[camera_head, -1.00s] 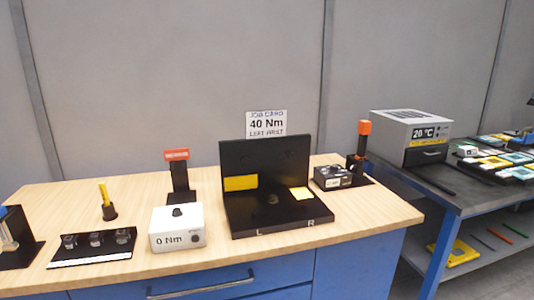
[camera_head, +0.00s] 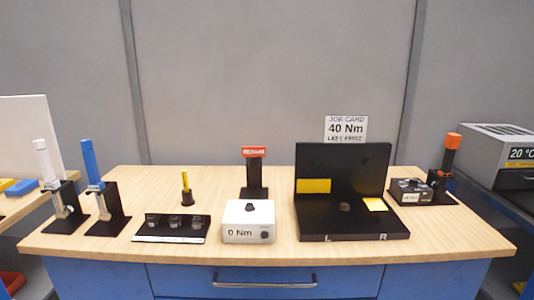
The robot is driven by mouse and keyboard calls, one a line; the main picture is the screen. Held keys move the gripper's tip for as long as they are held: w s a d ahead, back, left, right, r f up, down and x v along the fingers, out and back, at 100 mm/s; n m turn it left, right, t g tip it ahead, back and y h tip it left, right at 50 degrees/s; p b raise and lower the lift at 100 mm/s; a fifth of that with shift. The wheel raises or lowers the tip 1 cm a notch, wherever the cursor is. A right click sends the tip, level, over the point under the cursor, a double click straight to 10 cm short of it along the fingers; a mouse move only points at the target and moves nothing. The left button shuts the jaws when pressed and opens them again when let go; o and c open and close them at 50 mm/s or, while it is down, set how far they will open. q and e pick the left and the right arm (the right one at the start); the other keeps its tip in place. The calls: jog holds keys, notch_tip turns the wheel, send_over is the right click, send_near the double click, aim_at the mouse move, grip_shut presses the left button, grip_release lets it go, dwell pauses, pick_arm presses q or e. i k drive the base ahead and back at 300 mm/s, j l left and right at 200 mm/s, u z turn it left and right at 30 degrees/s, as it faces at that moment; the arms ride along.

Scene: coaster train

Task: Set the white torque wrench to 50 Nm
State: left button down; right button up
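The white torque wrench (camera_head: 42,160) stands upright in a black holder (camera_head: 67,207) at the far left of the wooden bench. A blue wrench (camera_head: 91,163) stands in a similar holder just to its right. A white box (camera_head: 248,222) reading "0 Nm", with a black knob on top and a dark dial on its front, sits at the front middle. The job card (camera_head: 346,129) on the wall reads 40 Nm, with a smaller line about left first. Neither of my grippers shows in the view.
A black L-shaped fixture (camera_head: 350,218) marked L and R stands right of the white box. A black tray with several sockets (camera_head: 172,238), a yellow-handled tool (camera_head: 185,183), a red-topped stand (camera_head: 254,175) and an orange-topped tool (camera_head: 452,142) also occupy the bench (camera_head: 272,251).

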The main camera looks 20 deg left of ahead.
aim_at(39, 145)
jog(key=u, duration=1.85)
